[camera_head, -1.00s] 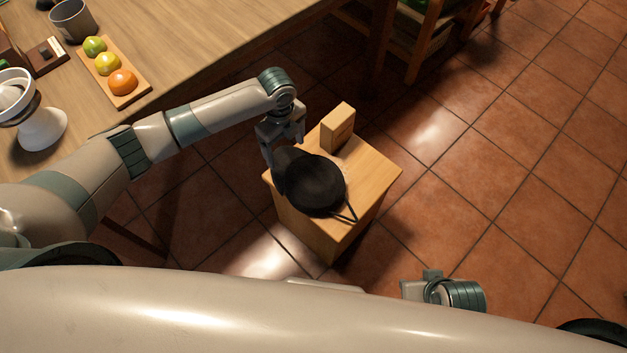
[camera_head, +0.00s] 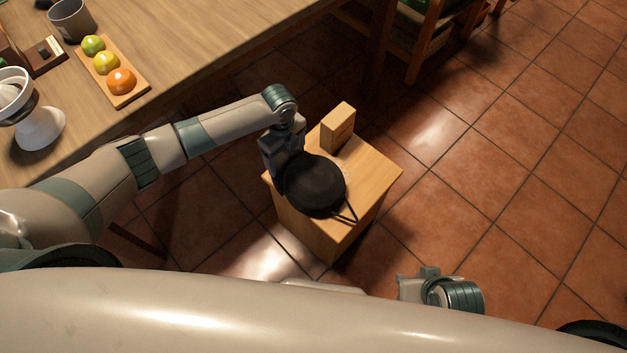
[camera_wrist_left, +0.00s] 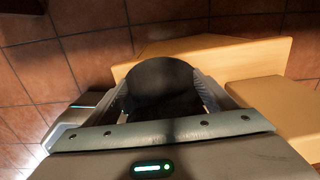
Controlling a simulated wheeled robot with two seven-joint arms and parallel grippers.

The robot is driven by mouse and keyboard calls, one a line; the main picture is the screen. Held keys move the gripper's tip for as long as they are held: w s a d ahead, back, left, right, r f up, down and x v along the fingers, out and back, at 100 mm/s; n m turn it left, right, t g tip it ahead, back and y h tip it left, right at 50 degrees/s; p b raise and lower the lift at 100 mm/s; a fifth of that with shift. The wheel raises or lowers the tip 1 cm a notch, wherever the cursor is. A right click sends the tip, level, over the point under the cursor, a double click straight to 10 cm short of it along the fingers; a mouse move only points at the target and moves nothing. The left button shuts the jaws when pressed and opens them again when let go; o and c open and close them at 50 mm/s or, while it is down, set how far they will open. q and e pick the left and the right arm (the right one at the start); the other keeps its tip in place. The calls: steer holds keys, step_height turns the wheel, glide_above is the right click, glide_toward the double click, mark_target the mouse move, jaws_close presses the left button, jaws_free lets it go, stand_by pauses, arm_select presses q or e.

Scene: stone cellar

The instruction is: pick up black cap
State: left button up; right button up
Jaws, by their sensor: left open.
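The black cap (camera_head: 316,187) lies on a small wooden stand (camera_head: 373,176), with its strap end towards the lower right. My left gripper (camera_head: 284,176) is at the cap's left edge in the head view, pointing down. In the left wrist view the black cap (camera_wrist_left: 163,82) shows between the two open fingers (camera_wrist_left: 166,98), one on each side of it. I cannot tell whether the fingers touch it. My right gripper (camera_head: 415,286) is low in the head view, away from the stand; its fingertips are not clear.
A small wooden box (camera_head: 337,127) stands on the stand behind the cap, close to my left gripper. A long table (camera_head: 190,50) at upper left holds a fruit board (camera_head: 134,96), a grey cup (camera_head: 71,19) and a white juicer (camera_head: 40,128). Tiled floor lies open at right.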

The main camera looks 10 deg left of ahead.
mark_target(304, 182)
steer(key=shift+s, duration=0.1)
stand_by(0.3)
arm_select(q)
steer(key=c, duration=1.2)
arm_select(e)
steer(key=shift+d, duration=0.1)
